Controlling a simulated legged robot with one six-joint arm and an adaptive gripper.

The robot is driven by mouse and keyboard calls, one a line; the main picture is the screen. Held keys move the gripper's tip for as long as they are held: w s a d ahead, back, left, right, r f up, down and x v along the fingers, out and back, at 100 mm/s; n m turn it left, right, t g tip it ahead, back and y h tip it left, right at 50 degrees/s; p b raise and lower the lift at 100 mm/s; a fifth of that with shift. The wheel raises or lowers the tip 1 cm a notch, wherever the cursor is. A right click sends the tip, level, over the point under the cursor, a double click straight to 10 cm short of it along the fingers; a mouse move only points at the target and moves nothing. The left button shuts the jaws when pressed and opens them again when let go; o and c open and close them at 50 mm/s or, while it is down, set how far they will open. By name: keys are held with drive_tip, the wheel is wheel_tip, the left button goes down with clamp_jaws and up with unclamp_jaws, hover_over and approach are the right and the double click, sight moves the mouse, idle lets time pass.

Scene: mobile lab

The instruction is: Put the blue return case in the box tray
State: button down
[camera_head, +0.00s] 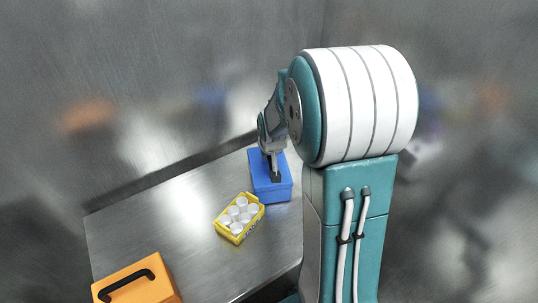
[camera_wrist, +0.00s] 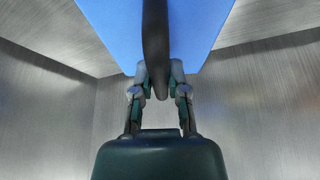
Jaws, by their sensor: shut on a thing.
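The blue return case (camera_head: 271,190) is at the back of the metal table in the head view, with my gripper (camera_head: 274,175) at its top. In the wrist view the blue case (camera_wrist: 198,25) fills the upper middle, with a dark handle (camera_wrist: 155,50) running down its centre. My gripper (camera_wrist: 157,82) is shut on that handle, one finger on each side. The head view does not show clearly whether the case touches the table or hangs just above it. I see nothing that I can tell is the box tray; my arm hides part of the view.
A yellow crate (camera_head: 218,224) with several white-topped round items stands just in front of the blue case, to its left. An orange case (camera_head: 150,287) with a black handle is at the table's near left. Bare metal table (camera_head: 150,220) lies between them. A wall stands behind.

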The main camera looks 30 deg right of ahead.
drive_tip(key=c, duration=0.6)
unclamp_jaws()
drive_tip(key=shift+f, duration=0.1)
drive_tip(key=shift+c, duration=0.2)
